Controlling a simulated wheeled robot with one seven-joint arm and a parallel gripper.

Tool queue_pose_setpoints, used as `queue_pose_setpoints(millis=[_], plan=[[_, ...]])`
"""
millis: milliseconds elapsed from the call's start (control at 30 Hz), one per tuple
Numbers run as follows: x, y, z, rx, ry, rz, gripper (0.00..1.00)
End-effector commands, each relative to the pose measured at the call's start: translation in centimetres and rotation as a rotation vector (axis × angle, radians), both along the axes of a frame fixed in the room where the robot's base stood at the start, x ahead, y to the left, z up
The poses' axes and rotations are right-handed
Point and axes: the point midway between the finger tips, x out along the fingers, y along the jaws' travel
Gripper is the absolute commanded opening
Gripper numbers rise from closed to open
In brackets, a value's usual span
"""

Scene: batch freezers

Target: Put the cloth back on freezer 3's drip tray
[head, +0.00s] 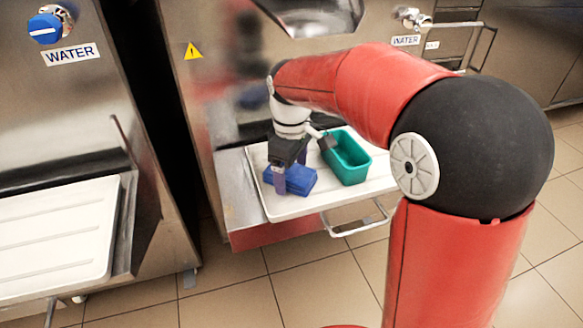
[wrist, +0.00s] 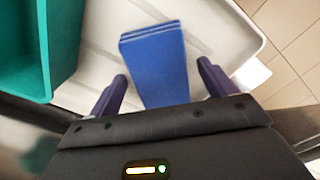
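The blue folded cloth (head: 291,181) lies on the white drip tray (head: 288,208) of the middle freezer, left of the teal bin. In the wrist view the cloth (wrist: 156,62) lies between and ahead of my fingers. My gripper (head: 290,178) is above the cloth's near part. In the wrist view my gripper (wrist: 165,85) has its two purple fingers spread wide, one on each side of the cloth, with gaps to it. The cloth rests on the tray (wrist: 215,40). No freezer number is readable.
A teal bin (head: 347,158) stands on the same tray, close right of the cloth. Another freezer with a white tray (head: 60,240) is at the left. A metal bar handle (head: 360,228) juts out below the middle tray. Tiled floor (head: 240,300) is open in front.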

Motion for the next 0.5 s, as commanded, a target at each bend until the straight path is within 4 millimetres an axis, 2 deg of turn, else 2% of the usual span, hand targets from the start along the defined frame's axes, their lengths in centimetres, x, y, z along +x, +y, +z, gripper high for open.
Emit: queue_pose_setpoints(millis=[300, 367, 500], plan=[[0.0, 0.0, 0.5, 0.0, -0.001, 0.0, 0.83], [0.0, 0.0, 1.2, 0.0, -0.001, 0.0, 0.83], [0.0, 0.0, 3.8, 0.001, -0.004, 0.0, 0.83]])
